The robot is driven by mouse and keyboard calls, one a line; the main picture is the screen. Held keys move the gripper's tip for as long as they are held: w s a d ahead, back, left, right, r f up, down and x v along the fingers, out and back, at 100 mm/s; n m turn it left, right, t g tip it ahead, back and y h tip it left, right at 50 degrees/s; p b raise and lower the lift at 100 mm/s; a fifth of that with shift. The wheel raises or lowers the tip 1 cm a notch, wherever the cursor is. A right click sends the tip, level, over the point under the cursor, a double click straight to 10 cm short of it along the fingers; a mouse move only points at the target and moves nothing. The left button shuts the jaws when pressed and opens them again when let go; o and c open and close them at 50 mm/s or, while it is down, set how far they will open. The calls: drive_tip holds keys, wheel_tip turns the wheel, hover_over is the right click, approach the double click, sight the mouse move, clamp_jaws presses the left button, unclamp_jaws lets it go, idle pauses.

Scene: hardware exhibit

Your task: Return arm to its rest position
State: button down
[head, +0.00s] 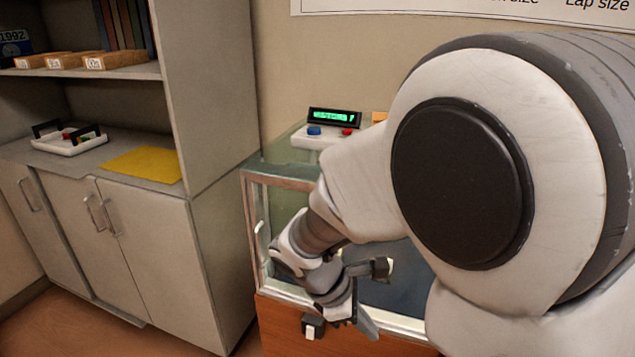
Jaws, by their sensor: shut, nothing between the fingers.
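My arm reaches in from the right and bends down in front of a glass display case (250,225). My gripper (352,303) is at the lower middle of the head view, in front of the case's front side. It is shut with nothing held. The fingertips are small and partly hidden by the wrist parts, and the large white arm link covers much of the right side.
A device with a green display (334,117), a blue button (314,131) and a red button (347,131) sits on the case. A grey cabinet (150,250) at left holds a white tray (70,146), a yellow sheet (143,164) and labelled wooden boxes (108,61). Floor shows at lower left.

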drive_tip(key=s+d+r+m+t+y, duration=0.25)
drive_tip(key=s+r+m, duration=0.25)
drive_tip(key=r+m, duration=0.25)
drive_tip(key=s+d+r+m+t+y, duration=0.25)
drive_tip(key=s+r+m+y, duration=0.2)
drive_tip(key=r+m, duration=0.35)
wheel_tip(320, 180, up, 12)
drive_tip(key=s+m+p, duration=0.1)
drive_tip(key=p, duration=1.2)
drive_tip(key=shift+s+d+r+h, duration=0.15)
drive_tip(key=shift+r+h, duration=0.05)
drive_tip(key=shift+h, duration=0.2)
